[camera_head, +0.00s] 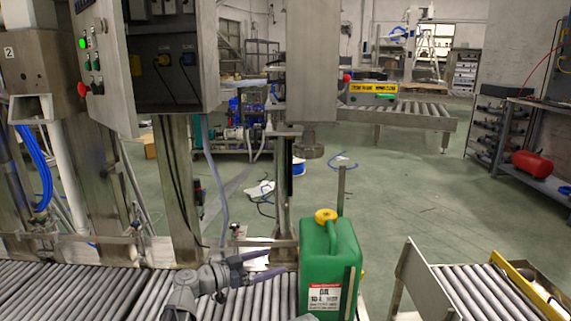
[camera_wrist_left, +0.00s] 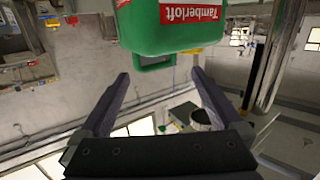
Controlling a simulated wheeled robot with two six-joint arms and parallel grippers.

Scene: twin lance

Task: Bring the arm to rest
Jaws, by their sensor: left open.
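My left arm (camera_head: 193,288) reaches in low over the roller conveyor. Its gripper (camera_head: 277,264) is open and points right, toward a green jerrycan. The green jerrycan (camera_head: 328,262) has a yellow cap and a white-and-red label, and stands upright at the conveyor's right end. In the left wrist view the scene appears upside down. There the open gripper (camera_wrist_left: 162,78) has nothing between its fingers, and the jerrycan (camera_wrist_left: 160,22) shows beyond the fingertips with a red label. It looks apart from the fingers. My right gripper is not in view.
The roller conveyor (camera_head: 85,290) runs along the lower left. A metal post (camera_head: 341,190) rises behind the jerrycan. A second roller conveyor (camera_head: 470,293) lies at right across a gap. An open control cabinet (camera_head: 165,75) hangs above left. Green floor (camera_head: 400,190) is mostly clear.

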